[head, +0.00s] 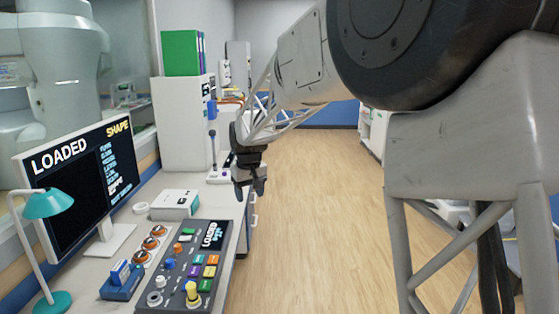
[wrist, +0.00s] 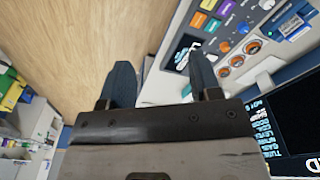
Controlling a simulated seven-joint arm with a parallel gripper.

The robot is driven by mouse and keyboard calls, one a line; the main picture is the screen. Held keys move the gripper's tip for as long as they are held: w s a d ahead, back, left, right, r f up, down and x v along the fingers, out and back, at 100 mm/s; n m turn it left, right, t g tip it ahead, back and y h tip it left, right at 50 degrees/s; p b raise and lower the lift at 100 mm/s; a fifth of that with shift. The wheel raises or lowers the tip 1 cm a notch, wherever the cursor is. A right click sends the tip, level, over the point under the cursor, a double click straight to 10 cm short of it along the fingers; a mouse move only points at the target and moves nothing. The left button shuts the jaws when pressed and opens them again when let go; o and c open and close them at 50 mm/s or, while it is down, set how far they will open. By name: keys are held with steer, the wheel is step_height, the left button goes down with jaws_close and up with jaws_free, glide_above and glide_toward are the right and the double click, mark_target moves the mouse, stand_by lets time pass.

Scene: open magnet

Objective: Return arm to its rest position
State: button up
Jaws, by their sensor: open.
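My gripper (head: 249,188) hangs from my arm near the right edge of the counter in the head view, pointing down. In the wrist view my gripper (wrist: 160,85) shows two dark fingers spread apart with nothing between them. The control panel (head: 190,265) with coloured buttons lies on the counter in front of and below my gripper, apart from it. The panel also shows at the top right of the wrist view (wrist: 215,30). My arm reaches in from the upper right of the head view.
A monitor (head: 70,185) reading "LOADED" and a teal lamp (head: 48,204) stand at the left. A white box (head: 174,204), orange-topped buttons (head: 151,243) and a blue device (head: 121,280) sit on the counter. A white cabinet (head: 182,125) with green binders stands behind. The wooden floor (head: 320,220) is clear.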

steer(key=s+d+r+m, duration=0.2)
steer(key=s+d+r, duration=0.1)
steer(key=s+d, duration=0.7)
steer(key=s+d+r+m, duration=0.1)
steer(key=s+d+r, duration=0.2)
steer(key=s+d, duration=0.7)
steer(key=s+d+f+m, duration=0.1)
steer(key=s+d+f, duration=0.1)
steer(key=s, duration=0.6)
steer(key=s+d+f+m+t, duration=0.1)
steer(key=s+d+f, duration=0.1)
steer(key=s, duration=0.7)
steer(key=s+d+f+m, duration=0.1)
steer(key=s+d+f, duration=0.1)
steer(key=s, duration=0.7)
steer(key=shift+d+f+t, duration=0.3)
steer(key=shift+d+f, duration=0.1)
steer(key=shift+d, duration=0.4)
